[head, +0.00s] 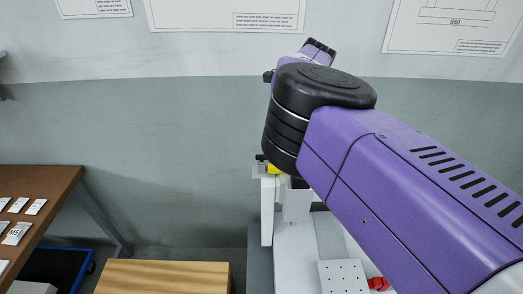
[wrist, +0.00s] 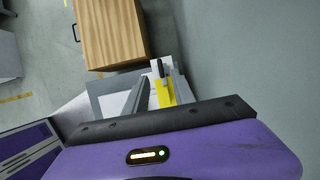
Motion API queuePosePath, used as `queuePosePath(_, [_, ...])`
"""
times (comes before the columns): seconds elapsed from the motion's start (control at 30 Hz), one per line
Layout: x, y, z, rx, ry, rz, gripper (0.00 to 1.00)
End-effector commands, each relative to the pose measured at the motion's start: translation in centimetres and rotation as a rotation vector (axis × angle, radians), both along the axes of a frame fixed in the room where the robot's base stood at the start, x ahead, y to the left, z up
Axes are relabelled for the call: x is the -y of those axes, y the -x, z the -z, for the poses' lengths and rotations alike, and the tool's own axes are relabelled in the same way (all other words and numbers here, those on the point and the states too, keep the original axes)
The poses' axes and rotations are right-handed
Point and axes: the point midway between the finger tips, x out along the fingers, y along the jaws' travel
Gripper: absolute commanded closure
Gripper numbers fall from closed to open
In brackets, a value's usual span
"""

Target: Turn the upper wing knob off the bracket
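A yellow part (head: 277,169) shows just below the black joint of my arm in the head view, on top of a white upright (head: 267,212). A small dark piece (head: 261,158) sits at its left. In the wrist view the yellow part (wrist: 164,92) stands beyond the dark edge of my wrist, with a dark, elongated piece (wrist: 162,69) beside its top. I cannot tell whether this dark piece is the upper wing knob. My gripper's fingers show in neither view, and my arm hides much of the area around the yellow part.
A white block with holes (head: 343,278) and a red part (head: 378,284) lie low, close to my arm. A wooden-topped cabinet (head: 165,275) stands left of the upright. A brown table (head: 58,184) with labelled cards is farther left. The grey wall (head: 130,120) is behind.

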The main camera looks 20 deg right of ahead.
Motion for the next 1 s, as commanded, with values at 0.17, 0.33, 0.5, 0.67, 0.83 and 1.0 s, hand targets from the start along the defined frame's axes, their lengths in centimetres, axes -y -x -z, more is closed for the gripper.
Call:
queuePosePath(0.17, [-1.0,-0.3,2.5,0.0,-0.001,-0.002,0.69])
queuePosePath(0.33, [-1.8,-0.6,4.7,0.002,0.0,-0.001,0.69])
queuePosePath(0.5, [-2.3,-0.8,6.0,0.003,0.001,-0.002,0.69])
queuePosePath(0.67, [-2.4,-0.8,6.3,0.002,0.001,-0.001,0.69])
queuePosePath(0.83, [-2.4,-0.8,6.3,0.003,0.001,-0.001,0.73])
queuePosePath(1.0, [-2.4,-0.8,6.2,0.003,0.001,-0.001,1.0])
